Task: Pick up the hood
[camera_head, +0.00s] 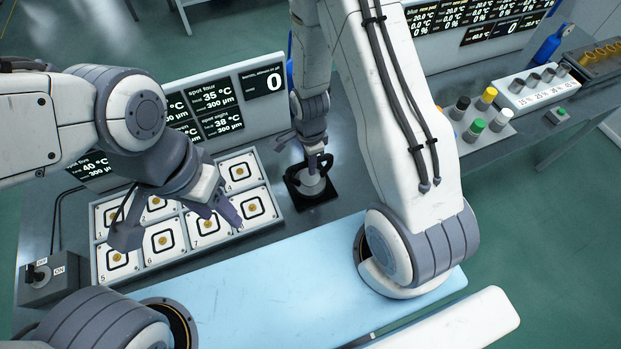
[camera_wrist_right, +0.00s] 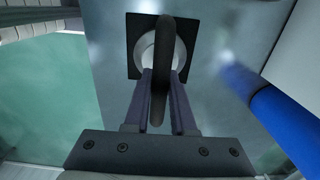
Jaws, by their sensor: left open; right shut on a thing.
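The hood (camera_head: 312,184) looks like a pale grey round body with a black handle, on a black square plate (camera_head: 320,204) right of the numbered panel. In the right wrist view the hood's black handle (camera_wrist_right: 163,50) stands between the fingers, with the pale round body (camera_wrist_right: 146,46) beneath it. My right gripper (camera_head: 316,163) points down and is shut on the handle; it also shows in the right wrist view (camera_wrist_right: 160,95). I cannot tell whether the hood is clear of the plate. My left gripper (camera_head: 178,224) is open and empty above the numbered panel.
The panel (camera_head: 272,224) holds several numbered spots. Display boards (camera_head: 264,81) stand behind it. A switch box (camera_head: 50,281) is at the left. Coloured-cap vials (camera_head: 475,128) and a blue bottle (camera_head: 547,48) are at the right.

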